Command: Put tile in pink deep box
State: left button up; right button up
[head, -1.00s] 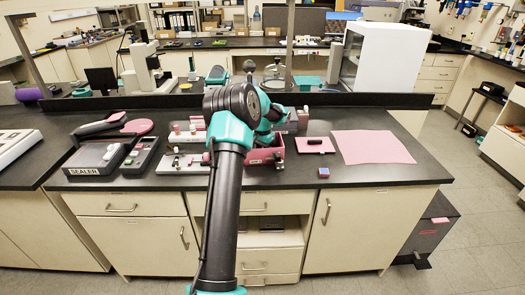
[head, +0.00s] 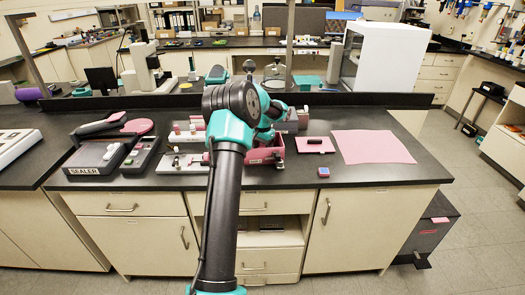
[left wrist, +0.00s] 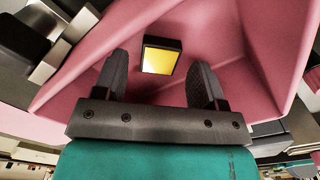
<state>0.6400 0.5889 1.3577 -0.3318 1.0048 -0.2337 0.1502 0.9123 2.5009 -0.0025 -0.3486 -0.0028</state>
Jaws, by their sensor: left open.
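The tile (left wrist: 161,57) has a shiny yellow face and a dark frame. In the left wrist view it is inside the pink deep box (left wrist: 215,28), apparently on its floor. My left gripper (left wrist: 158,68) is open over the box, with one finger on each side of the tile and a gap to both. In the head view the pink box (head: 262,156) stands mid-bench, partly covered by my left arm. The tile cannot be made out there. My right gripper is not in view.
A pink mat (head: 372,147) and a small pink tray (head: 315,145) lie right of the box. A small blue and pink block (head: 323,172) is near the front edge. A sealer (head: 100,158) stands at left. The right front of the bench is clear.

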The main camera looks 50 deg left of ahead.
pick_arm(q)
notch_tip(320, 180, up, 11)
jog(key=shift+f, duration=0.15)
jog(key=shift+d, duration=0.1)
dwell(0.5)
